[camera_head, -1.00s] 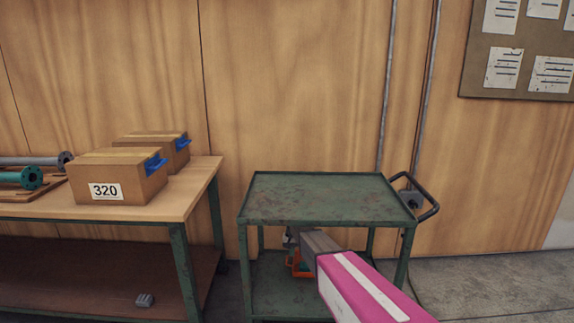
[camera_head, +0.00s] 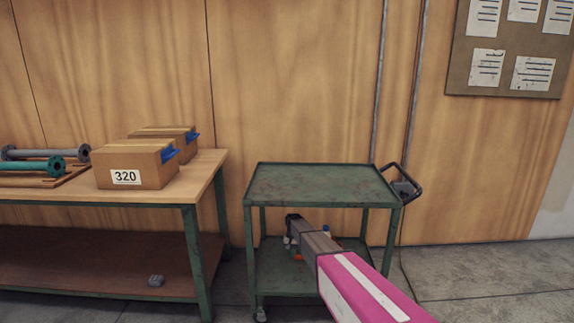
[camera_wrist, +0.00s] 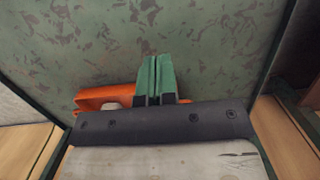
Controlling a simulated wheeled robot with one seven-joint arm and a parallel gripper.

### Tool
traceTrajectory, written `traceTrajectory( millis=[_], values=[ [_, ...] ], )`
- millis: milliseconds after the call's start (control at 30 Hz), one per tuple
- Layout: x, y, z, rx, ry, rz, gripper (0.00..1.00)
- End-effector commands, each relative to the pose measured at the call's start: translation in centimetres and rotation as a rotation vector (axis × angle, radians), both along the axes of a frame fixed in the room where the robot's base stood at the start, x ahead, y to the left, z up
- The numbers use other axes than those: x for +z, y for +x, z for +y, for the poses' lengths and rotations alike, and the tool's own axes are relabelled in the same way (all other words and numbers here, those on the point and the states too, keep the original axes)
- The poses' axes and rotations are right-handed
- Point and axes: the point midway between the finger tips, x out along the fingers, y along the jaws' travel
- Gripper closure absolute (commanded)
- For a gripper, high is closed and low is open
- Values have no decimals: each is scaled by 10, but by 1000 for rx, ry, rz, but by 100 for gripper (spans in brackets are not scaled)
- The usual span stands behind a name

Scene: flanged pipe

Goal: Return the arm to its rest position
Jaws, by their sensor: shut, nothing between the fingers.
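My arm reaches from the bottom right of the head view toward the green cart (camera_head: 320,185). Its far end is over the cart's lower shelf, below the top shelf's level. My gripper (camera_wrist: 156,62) shows in the wrist view with its two green fingers together, shut and empty. A mottled green surface is behind them. An orange thing (camera_wrist: 92,99) shows beside the fingers at the left, partly hidden by my dark gripper body; I cannot tell if they touch. In the head view my arm hides much of the lower shelf.
A workbench (camera_head: 213,172) stands left of the cart, with a box marked 320 (camera_head: 135,165), a second box (camera_head: 165,133) and a teal flanged pipe (camera_head: 25,165). The cart's top is bare. A dark handle (camera_head: 404,184) sticks out at its right. Floor (camera_head: 480,285) is clear at the right.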

Motion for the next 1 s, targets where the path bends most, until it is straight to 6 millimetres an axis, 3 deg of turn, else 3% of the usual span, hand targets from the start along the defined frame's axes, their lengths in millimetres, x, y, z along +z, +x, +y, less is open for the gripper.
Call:
traceTrajectory(
  millis=[367,567,667,900,1000],
  values=[
    [30,-61,-35,7,4,-29,100],
    [55,-115,-64,15,5,-53,100],
    [74,-155,-82,21,6,-71,100],
    [129,-282,-131,40,4,-130,100],
    [147,-322,-145,47,1,-151,100]
  ],
)
